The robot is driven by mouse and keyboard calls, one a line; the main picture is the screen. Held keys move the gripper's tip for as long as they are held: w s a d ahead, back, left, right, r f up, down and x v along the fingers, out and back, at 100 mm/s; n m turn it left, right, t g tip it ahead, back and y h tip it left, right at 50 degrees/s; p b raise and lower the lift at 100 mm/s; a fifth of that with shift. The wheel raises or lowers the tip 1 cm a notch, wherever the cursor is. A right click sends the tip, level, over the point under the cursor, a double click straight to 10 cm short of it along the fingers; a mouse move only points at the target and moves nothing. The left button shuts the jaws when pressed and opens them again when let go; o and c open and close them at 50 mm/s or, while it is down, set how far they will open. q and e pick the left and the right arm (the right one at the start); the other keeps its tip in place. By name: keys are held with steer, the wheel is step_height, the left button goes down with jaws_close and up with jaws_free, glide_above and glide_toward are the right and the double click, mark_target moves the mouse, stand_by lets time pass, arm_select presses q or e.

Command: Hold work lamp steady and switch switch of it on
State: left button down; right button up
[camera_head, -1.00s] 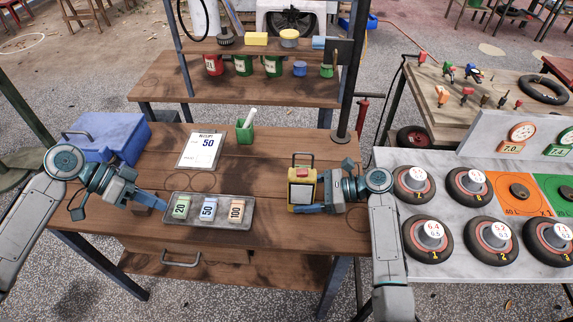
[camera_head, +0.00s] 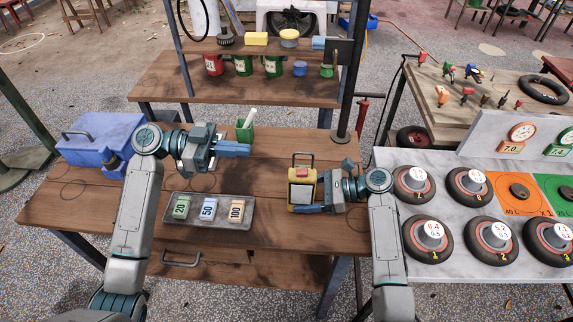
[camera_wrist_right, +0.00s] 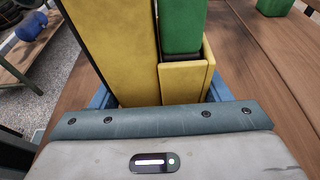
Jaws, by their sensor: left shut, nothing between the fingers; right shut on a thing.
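The work lamp (camera_head: 302,188) is a yellow box with a pale front panel and a handle on top. It stands upright on the wooden workbench. My right gripper (camera_head: 316,197) is shut on its lower part from the right. In the right wrist view the lamp's yellow body (camera_wrist_right: 115,50) sits between my blue fingers. Beside it, a green block (camera_wrist_right: 183,28) sits in a yellow holder; I cannot tell whether this is the switch. My left gripper (camera_head: 248,150) is shut and empty. It is above the bench, left of the lamp and apart from it, pointing right.
A grey tray (camera_head: 187,221) with several numbered cards lies in front. A blue toolbox (camera_head: 80,140) stands at the left and a green cup (camera_head: 243,133) behind. A shelf post (camera_head: 346,100) rises behind the lamp. The white table (camera_head: 385,158) with several wheels is at the right.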

arm_select(q)
glide_above(302, 173)
steer(key=a, duration=0.5)
steer(key=f, duration=0.1)
steer(key=d+f, duration=0.1)
steer(key=f, duration=0.2)
steer(key=shift+w+d+f, duration=0.25)
steer(key=shift+f+h, duration=0.6)
steer(key=shift+r, duration=0.1)
